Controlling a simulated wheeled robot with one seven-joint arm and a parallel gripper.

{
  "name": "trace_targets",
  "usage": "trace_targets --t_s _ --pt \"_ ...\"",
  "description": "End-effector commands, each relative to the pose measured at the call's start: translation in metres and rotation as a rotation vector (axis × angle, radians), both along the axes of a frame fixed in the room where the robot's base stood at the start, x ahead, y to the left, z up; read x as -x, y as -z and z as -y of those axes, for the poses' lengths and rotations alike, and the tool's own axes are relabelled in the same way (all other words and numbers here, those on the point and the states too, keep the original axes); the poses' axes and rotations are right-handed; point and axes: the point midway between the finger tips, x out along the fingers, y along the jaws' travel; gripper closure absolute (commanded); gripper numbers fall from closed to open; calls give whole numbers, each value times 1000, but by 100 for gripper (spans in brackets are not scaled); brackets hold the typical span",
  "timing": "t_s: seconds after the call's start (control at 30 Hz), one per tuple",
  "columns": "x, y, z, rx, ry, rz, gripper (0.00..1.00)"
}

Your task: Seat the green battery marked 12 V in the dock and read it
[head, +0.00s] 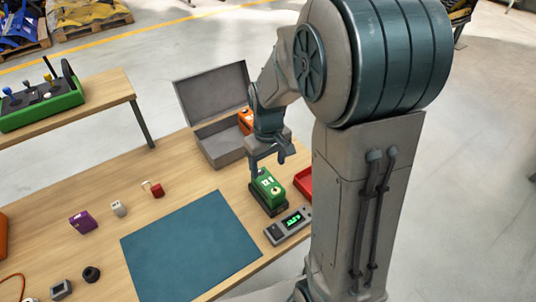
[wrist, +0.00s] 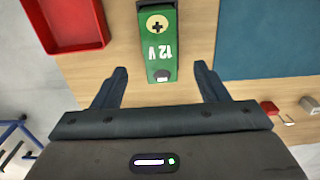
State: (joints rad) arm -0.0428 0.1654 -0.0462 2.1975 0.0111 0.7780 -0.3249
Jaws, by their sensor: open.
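The green battery (head: 267,187), marked 12 V, sits in a dark dock (head: 269,208) near the right side of the table. Beside the dock is a grey meter (head: 288,228) with a lit display of green digits, too small to read surely. My gripper (head: 269,161) is just above and behind the battery, its jaws apart and empty. In the wrist view the battery (wrist: 161,45) shows its 12 V mark and a round yellow plus terminal. There, my open gripper (wrist: 160,68) has one finger on each side of the battery's near end, with gaps.
A red tray (head: 304,184) lies close to the right of the dock. An open grey case (head: 220,146) holding an orange item (head: 246,119) stands behind. A blue mat (head: 190,245) is clear. A purple block (head: 83,222) and several small items lie left.

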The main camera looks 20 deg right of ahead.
Motion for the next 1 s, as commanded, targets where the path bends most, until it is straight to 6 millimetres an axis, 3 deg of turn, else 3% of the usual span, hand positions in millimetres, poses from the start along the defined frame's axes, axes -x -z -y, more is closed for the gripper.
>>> trace_targets --t_s 0.1,0.37,0.47,0.7,1.0 --pt "-1 -19 0 0 0 3 33" --pt "9 -42 0 -2 19 18 33" --pt "25 -57 0 -5 55 52 33" --pt "86 -92 0 -21 182 159 33" --pt "137 -104 0 -39 294 250 33"
